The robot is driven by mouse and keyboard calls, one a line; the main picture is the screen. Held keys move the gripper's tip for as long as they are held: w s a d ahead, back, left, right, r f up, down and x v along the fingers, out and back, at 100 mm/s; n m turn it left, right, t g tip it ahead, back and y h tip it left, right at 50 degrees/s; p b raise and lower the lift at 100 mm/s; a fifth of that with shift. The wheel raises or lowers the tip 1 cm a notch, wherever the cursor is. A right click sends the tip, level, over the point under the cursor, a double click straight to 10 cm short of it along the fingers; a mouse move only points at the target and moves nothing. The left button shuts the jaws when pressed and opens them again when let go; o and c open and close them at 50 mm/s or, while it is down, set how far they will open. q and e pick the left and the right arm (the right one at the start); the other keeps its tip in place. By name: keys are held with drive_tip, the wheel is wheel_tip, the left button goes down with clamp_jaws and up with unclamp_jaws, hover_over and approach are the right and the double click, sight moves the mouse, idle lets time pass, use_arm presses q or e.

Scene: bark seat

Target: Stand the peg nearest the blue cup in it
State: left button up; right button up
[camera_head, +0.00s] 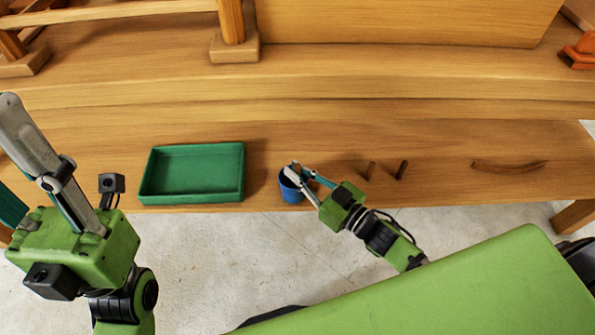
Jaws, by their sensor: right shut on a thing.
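The blue cup (289,191) stands near the front edge of the wooden bench, just right of the green tray. My right gripper (296,170) is at the cup's mouth, shut on a small brown peg (297,166). The fingers hide most of this peg, and I cannot tell how deep it sits. Two other brown pegs, one (370,170) and another (401,170), are on the bench to the right of the cup.
The green tray (192,199) looks empty. A curved brown piece (509,167) lies at the right on the bench (440,140). Wooden posts and a backrest stand behind. An orange-red object (580,50) is at the far right.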

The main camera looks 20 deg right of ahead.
drive_tip(key=o, duration=0.8)
drive_tip(key=shift+o, duration=0.2)
drive_tip(key=shift+s, duration=0.1)
drive_tip(key=v, duration=1.1)
drive_tip(key=shift+s+d, duration=0.2)
drive_tip(key=shift+s, duration=0.15)
